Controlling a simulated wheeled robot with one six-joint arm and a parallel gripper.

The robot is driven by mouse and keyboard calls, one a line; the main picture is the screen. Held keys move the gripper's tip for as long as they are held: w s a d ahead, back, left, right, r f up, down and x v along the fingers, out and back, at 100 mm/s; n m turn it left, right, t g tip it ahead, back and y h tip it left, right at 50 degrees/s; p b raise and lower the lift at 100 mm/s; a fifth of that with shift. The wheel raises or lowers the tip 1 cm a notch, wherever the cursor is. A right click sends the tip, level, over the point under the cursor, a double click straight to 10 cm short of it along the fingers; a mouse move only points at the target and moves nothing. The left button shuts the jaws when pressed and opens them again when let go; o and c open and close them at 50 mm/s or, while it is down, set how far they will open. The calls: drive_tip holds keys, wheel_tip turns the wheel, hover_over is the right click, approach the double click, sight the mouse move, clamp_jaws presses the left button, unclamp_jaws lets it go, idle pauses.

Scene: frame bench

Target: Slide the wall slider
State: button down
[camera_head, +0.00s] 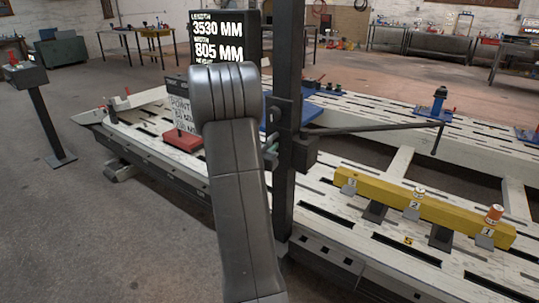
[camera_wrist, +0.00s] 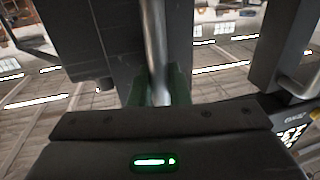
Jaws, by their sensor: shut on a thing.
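The wall slider appears to be the dark upright post (camera_head: 289,70) with a dark block (camera_head: 303,151) on it, standing at the bench; I cannot tell which part slides. My gripper (camera_head: 271,150) is beside the post, partly hidden behind my arm, with a bit of green finger showing. In the wrist view my gripper (camera_wrist: 158,92) has its green fingers shut around a grey metal bar handle (camera_wrist: 154,40). The handle stands upright in front of a dark panel (camera_wrist: 100,45). Its lower end is hidden behind the gripper body.
The pale slotted frame bench (camera_head: 345,215) spans the middle and right. A thin dark rod (camera_head: 375,129) reaches right from the block. A yellow beam (camera_head: 440,212) with numbered tags lies on the bench. A black display (camera_head: 222,38) stands behind my arm. The left floor is clear around a pedestal (camera_head: 48,118).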

sight(275, 128)
wheel_tip(275, 128, up, 5)
drive_tip(key=shift+r+p, duration=0.15)
drive_tip(key=shift+p, duration=1.1)
drive_tip(key=c, duration=1.5)
unclamp_jaws()
drive_tip(key=shift+o, duration=0.3)
drive_tip(key=shift+s+a, duration=0.25)
drive_tip(key=shift+s, duration=0.2)
drive_tip(key=v, duration=1.2)
drive_tip(key=shift+s, duration=0.4)
drive_tip(key=shift+w+a, duration=0.1)
drive_tip(key=shift+w, duration=0.05)
